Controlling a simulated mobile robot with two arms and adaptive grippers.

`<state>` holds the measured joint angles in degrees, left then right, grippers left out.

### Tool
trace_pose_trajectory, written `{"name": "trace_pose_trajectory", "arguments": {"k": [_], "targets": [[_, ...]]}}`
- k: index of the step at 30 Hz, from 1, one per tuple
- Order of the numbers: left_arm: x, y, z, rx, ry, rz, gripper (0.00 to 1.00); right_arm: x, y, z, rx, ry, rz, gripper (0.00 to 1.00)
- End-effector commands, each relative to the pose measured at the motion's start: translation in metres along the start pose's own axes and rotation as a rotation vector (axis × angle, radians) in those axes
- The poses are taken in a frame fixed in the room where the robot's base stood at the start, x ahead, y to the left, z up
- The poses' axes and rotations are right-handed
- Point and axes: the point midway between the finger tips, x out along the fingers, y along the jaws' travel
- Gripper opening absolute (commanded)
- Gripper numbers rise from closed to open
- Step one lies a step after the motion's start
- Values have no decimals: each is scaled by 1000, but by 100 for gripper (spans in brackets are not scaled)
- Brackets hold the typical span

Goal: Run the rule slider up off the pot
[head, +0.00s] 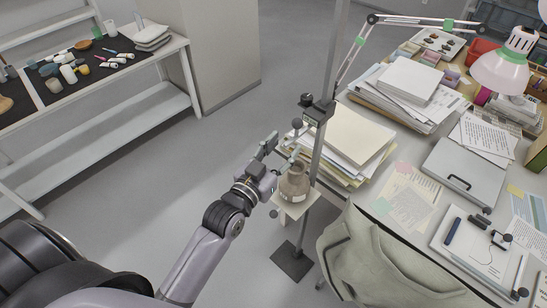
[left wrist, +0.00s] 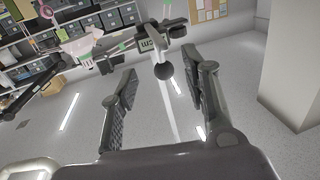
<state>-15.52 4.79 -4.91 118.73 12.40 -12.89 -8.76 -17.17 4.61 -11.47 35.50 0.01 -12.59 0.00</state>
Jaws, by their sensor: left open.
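The rule slider (head: 318,113), a dark block with a small display, sits on an upright metal post (head: 328,75) above the brown pot (head: 294,183). A dark ball knob (head: 297,123) hangs out from it on the left. The pot stands upright on a small pale platform (head: 296,208) on the post. My left gripper (head: 282,151) is open and empty beside the pot's neck, below the knob. In the left wrist view, the slider (left wrist: 151,44) and knob (left wrist: 164,72) show ahead between the spread fingers (left wrist: 165,95). Whether the slider touches the pot is hard to tell. My right gripper is not in view.
A desk with paper stacks (head: 355,135), a grey case (head: 465,172) and a lamp (head: 503,68) stands close on the right. A draped chair (head: 365,262) is in front. A shelf (head: 100,110) with small items is at left. Floor between is clear.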

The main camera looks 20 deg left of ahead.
Motion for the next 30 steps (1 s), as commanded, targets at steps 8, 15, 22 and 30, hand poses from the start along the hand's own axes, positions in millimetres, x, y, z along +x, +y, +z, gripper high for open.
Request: {"name": "trace_pose_trajectory", "arguments": {"k": [8, 15, 22, 30], "targets": [[-40, 0, 0, 1, -1, 0, 43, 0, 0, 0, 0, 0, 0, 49], [-46, 0, 0, 1, 1, 0, 43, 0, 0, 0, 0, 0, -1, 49], [-46, 0, 0, 1, 1, 0, 43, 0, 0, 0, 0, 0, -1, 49], [-44, 0, 16, -1, -25, 0, 43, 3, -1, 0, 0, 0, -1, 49]]}}
